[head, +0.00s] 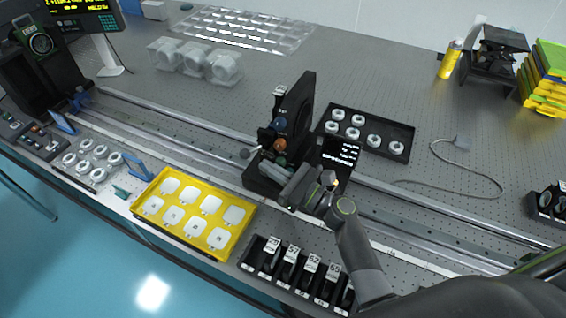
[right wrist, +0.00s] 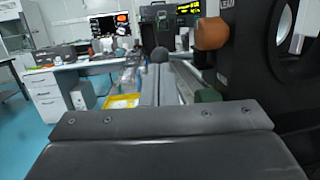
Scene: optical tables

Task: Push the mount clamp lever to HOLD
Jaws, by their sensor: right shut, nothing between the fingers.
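The black mount (head: 304,98) stands upright on the rail, with a round opening and orange and green knobs on its side. A grey ball knob (head: 245,153) sticks out at its left, apparently the lever's end. In the right wrist view the ball (right wrist: 160,55) shows just beyond the fingers, with the orange knob (right wrist: 212,34) and the mount's ring (right wrist: 272,40) at the right. My right gripper (head: 264,172) is shut and empty, low beside the mount and close to the knobs. Contact with the lever cannot be told. No HOLD marking is legible. My left gripper is out of view.
A yellow tray (head: 233,240) of white squares lies front left. A rack of numbered holders (head: 292,272) stands in front. The rail (head: 180,133) runs across the table.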

